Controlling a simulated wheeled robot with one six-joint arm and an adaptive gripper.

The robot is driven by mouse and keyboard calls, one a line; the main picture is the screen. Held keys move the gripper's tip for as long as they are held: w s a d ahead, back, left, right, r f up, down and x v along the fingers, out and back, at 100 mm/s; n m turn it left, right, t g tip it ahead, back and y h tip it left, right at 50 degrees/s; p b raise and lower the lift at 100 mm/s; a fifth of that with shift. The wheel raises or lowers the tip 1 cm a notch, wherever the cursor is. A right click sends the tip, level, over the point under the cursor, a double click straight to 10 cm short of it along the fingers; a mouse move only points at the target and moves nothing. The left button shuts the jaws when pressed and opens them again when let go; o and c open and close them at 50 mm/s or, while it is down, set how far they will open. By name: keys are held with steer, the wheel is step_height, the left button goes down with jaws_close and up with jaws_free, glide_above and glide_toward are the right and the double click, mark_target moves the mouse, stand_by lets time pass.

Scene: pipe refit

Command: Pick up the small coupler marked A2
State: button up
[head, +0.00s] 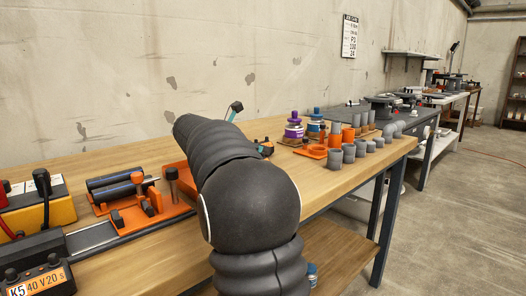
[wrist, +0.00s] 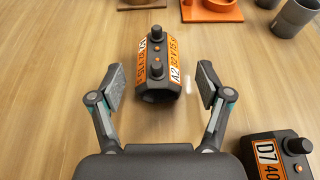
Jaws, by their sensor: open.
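The small coupler marked A2 (wrist: 157,72) lies on the wooden table in the wrist view. It is a dark grey piece with orange labels and two black knobs, and its open end faces me. My gripper (wrist: 151,85) is open, with one finger to the left of the coupler and one to the right, with gaps on both sides. In the head view my arm hides most of the gripper. A small dark and orange piece (head: 265,147) shows beside my arm there; its marking is too small to read.
A coupler marked D7 (wrist: 276,155) stands close to my right finger in the wrist view. An orange fixture (wrist: 212,9) and grey pipe pieces (wrist: 294,17) lie beyond. In the head view a K5 unit (head: 40,268) and an orange clamp rig (head: 150,212) stand left.

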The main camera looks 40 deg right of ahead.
steer(key=x, duration=0.4)
steer(key=shift+w+a, duration=0.1)
steer(key=c, duration=1.2)
steer(key=shift+c, duration=0.2)
steer(key=shift+r, duration=0.15)
